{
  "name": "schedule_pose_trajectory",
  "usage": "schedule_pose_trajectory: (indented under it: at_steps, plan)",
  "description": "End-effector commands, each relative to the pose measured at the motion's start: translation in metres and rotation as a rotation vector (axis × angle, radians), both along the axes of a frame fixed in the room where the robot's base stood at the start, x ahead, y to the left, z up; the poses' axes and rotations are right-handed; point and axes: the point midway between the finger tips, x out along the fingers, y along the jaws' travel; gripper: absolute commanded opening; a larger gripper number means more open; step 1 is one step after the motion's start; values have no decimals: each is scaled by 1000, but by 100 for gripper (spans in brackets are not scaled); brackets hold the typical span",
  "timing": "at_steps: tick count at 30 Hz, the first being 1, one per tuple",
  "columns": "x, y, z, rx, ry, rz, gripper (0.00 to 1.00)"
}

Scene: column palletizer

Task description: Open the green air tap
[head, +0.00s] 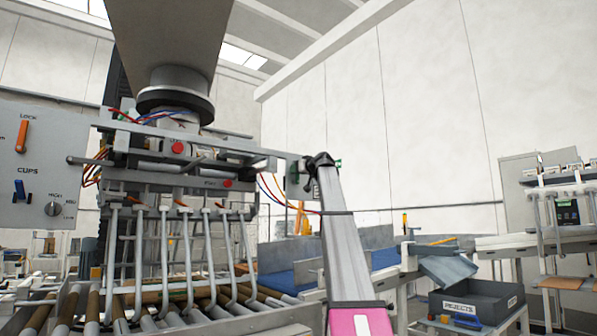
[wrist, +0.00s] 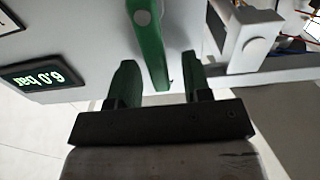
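The green air tap (wrist: 150,40) shows in the wrist view as a long green lever on a pale grey panel, with a round grey pivot at its top. Its free end hangs down the picture between the two fingers of my gripper (wrist: 160,66). The fingers look dark green and stand apart, with a gap on each side of the lever, so my gripper is open and not closed on it. I cannot tell the depth between fingertips and lever. In the head view my gripper (head: 320,160) is at the grey panel right of the machine frame, with only small green bits showing around it.
A display reading 6.0 bar (wrist: 45,76), upside down, is left of the tap. A grey bracket (wrist: 250,40) stands close on the right. In the head view, wires (head: 275,190) hang left of my gripper, and a rejects bin (head: 475,300) stands lower right.

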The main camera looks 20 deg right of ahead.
Motion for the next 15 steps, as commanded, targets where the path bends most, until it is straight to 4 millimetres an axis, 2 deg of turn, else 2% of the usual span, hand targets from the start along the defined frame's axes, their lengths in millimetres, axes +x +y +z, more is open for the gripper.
schedule_pose_trajectory:
  at_steps: [8,15]
  plan:
    - [-1,-1,1,3,-1,0,45]
    - [-21,-7,0,3,-1,-1,45]
